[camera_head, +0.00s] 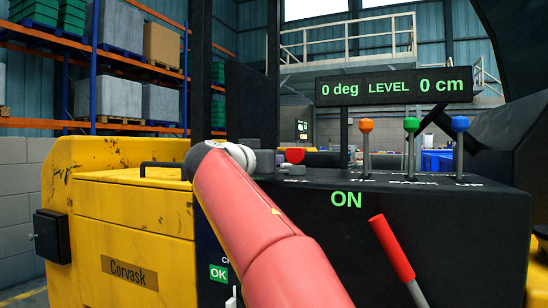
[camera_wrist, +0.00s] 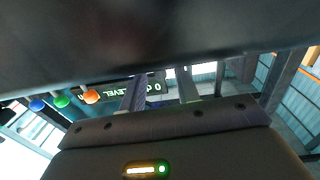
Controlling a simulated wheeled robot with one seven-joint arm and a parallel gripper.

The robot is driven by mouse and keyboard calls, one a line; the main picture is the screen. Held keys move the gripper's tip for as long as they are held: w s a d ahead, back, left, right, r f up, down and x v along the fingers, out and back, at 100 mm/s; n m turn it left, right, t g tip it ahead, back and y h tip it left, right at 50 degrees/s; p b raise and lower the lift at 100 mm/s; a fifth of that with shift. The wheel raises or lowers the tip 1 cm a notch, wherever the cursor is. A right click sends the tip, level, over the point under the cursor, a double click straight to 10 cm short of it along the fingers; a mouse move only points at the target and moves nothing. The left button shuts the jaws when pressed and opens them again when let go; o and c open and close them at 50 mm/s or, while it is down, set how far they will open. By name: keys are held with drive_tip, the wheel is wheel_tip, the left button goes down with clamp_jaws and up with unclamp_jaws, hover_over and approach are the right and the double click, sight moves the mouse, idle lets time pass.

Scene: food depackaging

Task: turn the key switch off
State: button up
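The dark console (camera_head: 430,215) carries a green "ON" label (camera_head: 346,200) on its front. No key switch can be made out for certain. A small red part (camera_head: 294,155) shows at the console's left end, beside my grey wrist; I cannot tell what it is. My pink arm crosses in front of the console's left part and hides what is behind it. In the wrist view, my gripper (camera_wrist: 160,80) has two fingers standing apart with a gap between them and nothing seen held. The fingers are close to a dark surface (camera_wrist: 150,30) across the top.
Orange (camera_head: 366,125), green (camera_head: 411,125) and blue (camera_head: 459,124) knobbed levers stand on the console. A display (camera_head: 395,86) reads "0 deg LEVEL 0 cm". A red-handled lever (camera_head: 391,248) leans in front. A yellow machine body (camera_head: 125,215) is at left, with storage racks behind.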

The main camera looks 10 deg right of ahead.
drive_tip(key=shift+x, duration=1.4)
clamp_jaws()
